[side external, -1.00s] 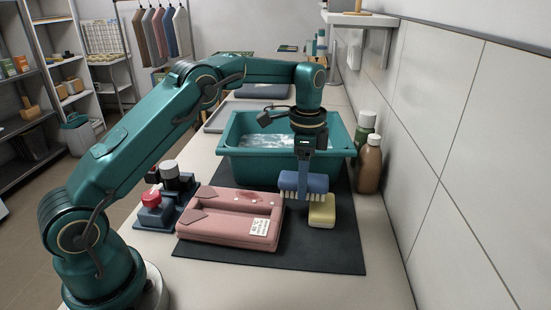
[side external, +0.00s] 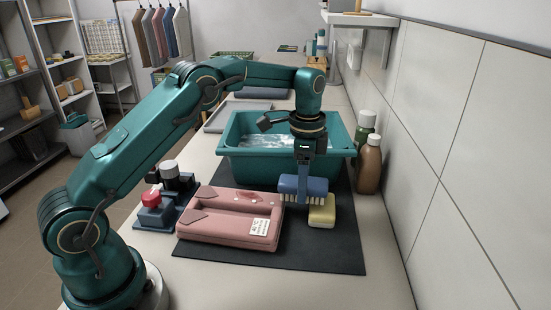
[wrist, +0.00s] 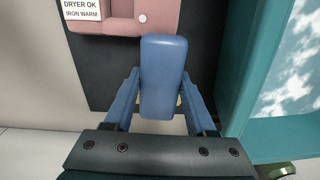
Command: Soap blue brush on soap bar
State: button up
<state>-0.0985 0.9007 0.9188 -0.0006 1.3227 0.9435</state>
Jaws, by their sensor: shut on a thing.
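My gripper (side external: 304,168) is shut on the blue brush (side external: 303,187), which has white bristles pointing down. In the wrist view my gripper's fingers (wrist: 161,92) flank the blue brush (wrist: 163,70). The pale yellow soap bar (side external: 323,212) lies on the dark mat, just below and right of the brush in the side view. The brush overlaps the bar's upper left part there; I cannot tell whether the bristles touch it. In the wrist view the brush hides nearly all of the bar, with only slight yellow showing beside it.
A teal basin of water (side external: 240,165) stands behind the brush. A brown bottle (side external: 370,165) and a green bottle (side external: 365,128) stand near the right wall. A red-buttoned caddy (side external: 155,212) is left.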

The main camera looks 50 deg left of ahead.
jog(key=shift+f, duration=0.6)
dwell(1.6)
jog(key=shift+r, duration=3.6)
jog(key=shift+w+r, duration=0.1)
jog(key=shift+r, duration=0.1)
jog(key=shift+r, duration=0.35)
jog(key=shift+a+r, duration=0.1)
